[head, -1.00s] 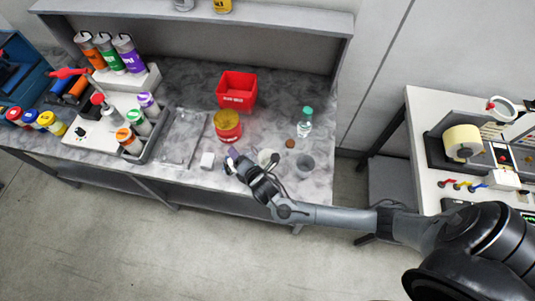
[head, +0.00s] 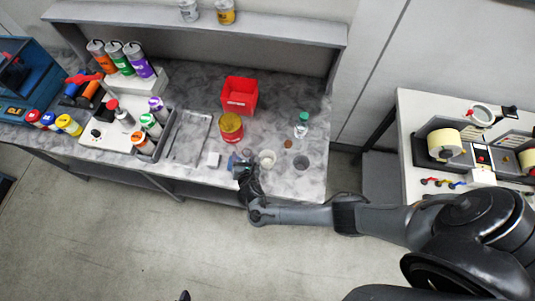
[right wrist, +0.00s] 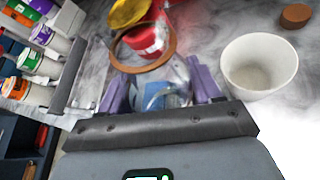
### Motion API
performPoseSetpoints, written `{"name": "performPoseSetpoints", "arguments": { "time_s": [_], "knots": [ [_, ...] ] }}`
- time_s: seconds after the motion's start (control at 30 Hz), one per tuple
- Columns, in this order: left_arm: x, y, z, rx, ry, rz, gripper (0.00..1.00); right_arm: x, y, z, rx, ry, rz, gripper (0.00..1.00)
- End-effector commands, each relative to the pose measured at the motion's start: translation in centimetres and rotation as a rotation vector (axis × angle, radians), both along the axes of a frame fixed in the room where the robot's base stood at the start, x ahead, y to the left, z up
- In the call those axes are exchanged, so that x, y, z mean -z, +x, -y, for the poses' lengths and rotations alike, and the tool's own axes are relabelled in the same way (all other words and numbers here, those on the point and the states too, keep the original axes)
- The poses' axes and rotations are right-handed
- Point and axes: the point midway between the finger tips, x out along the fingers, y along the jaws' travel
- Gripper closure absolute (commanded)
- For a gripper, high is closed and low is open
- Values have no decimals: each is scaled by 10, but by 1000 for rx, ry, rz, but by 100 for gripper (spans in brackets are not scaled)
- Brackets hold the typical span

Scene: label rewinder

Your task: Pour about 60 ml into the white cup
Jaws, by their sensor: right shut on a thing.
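The white cup (head: 267,153) stands upright on the grey marbled bench near its front edge; it also shows in the right wrist view (right wrist: 260,65). My right gripper (head: 242,168) is just left of the cup. In the right wrist view its purple fingers (right wrist: 162,88) are shut on a clear container (right wrist: 160,97) with a blue patch. A brown ring (right wrist: 173,45) above it looks like the container's rim. The container is beside the cup, not over it. I cannot make out the liquid level or any stream. The left gripper is not identifiable.
A red bin (head: 239,95) is behind. A small dark tip shows at the bottom edge of the head view.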

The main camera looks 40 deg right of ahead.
Motion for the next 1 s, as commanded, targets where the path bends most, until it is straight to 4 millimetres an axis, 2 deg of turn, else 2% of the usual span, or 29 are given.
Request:
{"name": "performPoseSetpoints", "arguments": {
  "time_s": [0.5,1.0],
  "knots": [
    [-15,0,-3,8,11,-1,7,-10,3,-5,0,-254,-104,71],
    [-17,0,0,-1,-1,-1,7,-12,3,-6,1,-290,-118,71]
  ]
}}
